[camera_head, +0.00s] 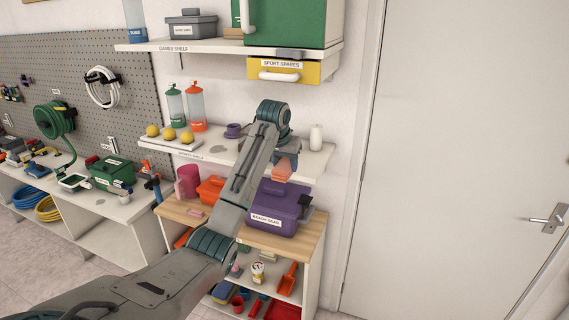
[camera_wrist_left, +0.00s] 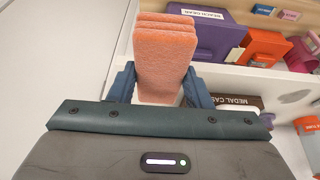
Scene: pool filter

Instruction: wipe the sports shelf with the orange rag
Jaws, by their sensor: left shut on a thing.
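The sports shelf (camera_head: 311,158) is the white middle wall shelf in the head view; the arm partly hides it. A grey smudge (camera_head: 217,150) marks its top. My left gripper (camera_head: 284,157) is at the shelf's front edge, right of its middle. It is shut on the orange rag (camera_head: 282,170), which shows below the gripper. In the left wrist view the rag (camera_wrist_left: 165,52) is a folded, pale orange block between the two fingers. Whether the rag touches the shelf cannot be told. My right gripper is not in view.
On the shelf stand lemon-like yellow balls (camera_head: 169,134) on a tray, two bottles (camera_head: 196,107), a purple cup (camera_head: 233,130) and a white cylinder (camera_head: 316,137). A yellow drawer (camera_head: 300,72) hangs above. A purple box (camera_head: 279,204) sits below. The door (camera_head: 460,150) is right.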

